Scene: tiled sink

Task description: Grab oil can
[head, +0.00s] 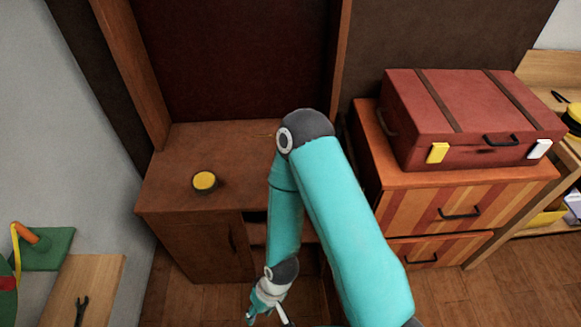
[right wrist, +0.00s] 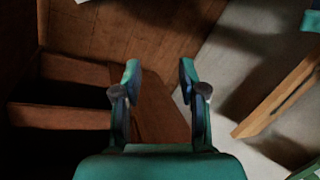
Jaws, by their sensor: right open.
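I cannot make out an oil can in either view. My right gripper (head: 268,310) hangs low in front of the brown wooden cabinet (head: 175,237) at the bottom of the head view, partly cut off by the frame. In the right wrist view its two teal fingers (right wrist: 160,75) are apart, with nothing held between them. A brown wooden panel shows beyond them. My left gripper is in neither view.
A small round yellow-topped item (head: 204,181) sits on the cabinet top. A red suitcase (head: 470,115) lies on a striped drawer unit (head: 425,205) at right. A wooden board with a dark wrench (head: 81,311) is at lower left. Dark open compartments (right wrist: 60,117) show in the wrist view.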

